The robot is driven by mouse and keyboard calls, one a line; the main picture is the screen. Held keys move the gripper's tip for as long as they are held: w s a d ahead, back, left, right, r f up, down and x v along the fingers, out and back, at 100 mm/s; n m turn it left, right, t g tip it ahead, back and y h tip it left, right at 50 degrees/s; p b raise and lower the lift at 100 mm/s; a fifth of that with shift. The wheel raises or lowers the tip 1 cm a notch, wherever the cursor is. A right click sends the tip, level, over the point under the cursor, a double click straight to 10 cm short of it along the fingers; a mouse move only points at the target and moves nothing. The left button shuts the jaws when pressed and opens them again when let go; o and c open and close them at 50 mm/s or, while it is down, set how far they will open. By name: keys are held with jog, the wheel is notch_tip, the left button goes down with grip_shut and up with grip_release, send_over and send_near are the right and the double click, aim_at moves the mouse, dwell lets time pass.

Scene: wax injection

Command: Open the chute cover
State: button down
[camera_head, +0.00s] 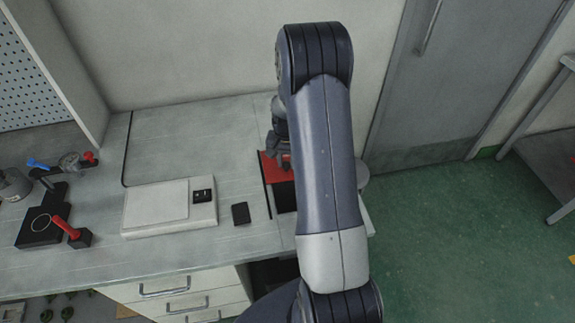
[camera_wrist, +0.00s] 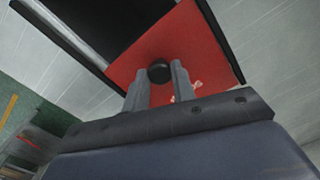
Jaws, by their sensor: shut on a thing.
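The chute cover (camera_wrist: 200,48) is a red panel. In the wrist view it lies between dark rails, with a black opening (camera_wrist: 100,17) beside it. It has a round black knob (camera_wrist: 160,72). My gripper (camera_wrist: 158,76) is shut on the knob, one finger on each side. In the head view the red cover (camera_head: 268,168) shows on the right end of the bench, with the dark opening (camera_head: 284,196) in front of it. My gripper (camera_head: 283,160) is over the cover there, and my arm hides much of this area.
A white flat device (camera_head: 155,207) and a small black pad (camera_head: 241,213) lie on the bench left of the chute. Red-handled tools (camera_head: 66,228) stand at the far left. A grey door (camera_head: 425,80) and open green floor (camera_head: 450,240) are to the right.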

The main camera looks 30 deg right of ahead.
aim_at(286, 164)
jog(key=c, duration=1.2)
grip_release()
jog(key=shift+o, duration=0.2)
notch_tip(286, 164, up, 11)
jog(key=b, duration=0.1)
jog(key=shift+f, duration=0.2)
